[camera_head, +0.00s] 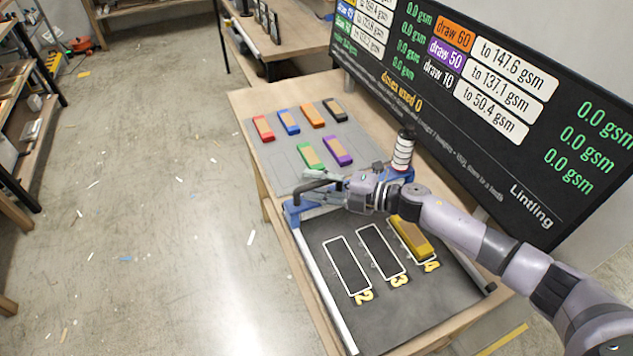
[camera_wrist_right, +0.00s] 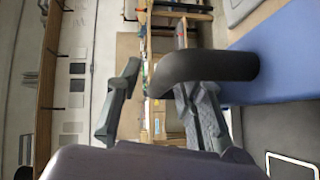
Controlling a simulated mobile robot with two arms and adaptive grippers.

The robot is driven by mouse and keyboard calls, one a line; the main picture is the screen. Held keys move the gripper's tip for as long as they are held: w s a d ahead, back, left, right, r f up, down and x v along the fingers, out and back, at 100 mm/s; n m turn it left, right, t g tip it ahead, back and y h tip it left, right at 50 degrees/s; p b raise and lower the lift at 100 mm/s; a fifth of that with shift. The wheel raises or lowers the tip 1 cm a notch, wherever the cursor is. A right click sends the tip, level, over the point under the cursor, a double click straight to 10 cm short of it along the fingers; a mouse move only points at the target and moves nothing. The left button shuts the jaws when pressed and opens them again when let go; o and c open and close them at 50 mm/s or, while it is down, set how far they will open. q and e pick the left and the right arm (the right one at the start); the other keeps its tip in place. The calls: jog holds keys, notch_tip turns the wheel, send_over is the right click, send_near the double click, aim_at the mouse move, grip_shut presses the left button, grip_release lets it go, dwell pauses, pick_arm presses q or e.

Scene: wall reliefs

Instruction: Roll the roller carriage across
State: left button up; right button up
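The roller carriage (camera_head: 293,214) is a blue bar with a dark bent handle (camera_head: 308,188), at the far end of a dark bed with pale side rails. My right gripper (camera_head: 338,190) is at the handle, its arm reaching over the bed from the right. In the right wrist view the dark handle (camera_wrist_right: 205,66) reaches in front of the two grey fingers (camera_wrist_right: 158,108), which stand apart. The blue carriage (camera_wrist_right: 285,72) lies to the right there. I see no grip on the handle. My arm hides the middle of the carriage. My left gripper is not in view.
The bed (camera_head: 385,315) has outlined slots with yellow numbers; a yellow block (camera_head: 411,240) lies in the slot marked 4. Several coloured blocks lie on a grey mat (camera_head: 275,165) beyond. A white-and-black cylinder (camera_head: 402,152) stands at the carriage's right end. A dark display board (camera_head: 480,130) stands behind.

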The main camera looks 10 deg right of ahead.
grip_shut()
dwell(0.4)
dwell(0.4)
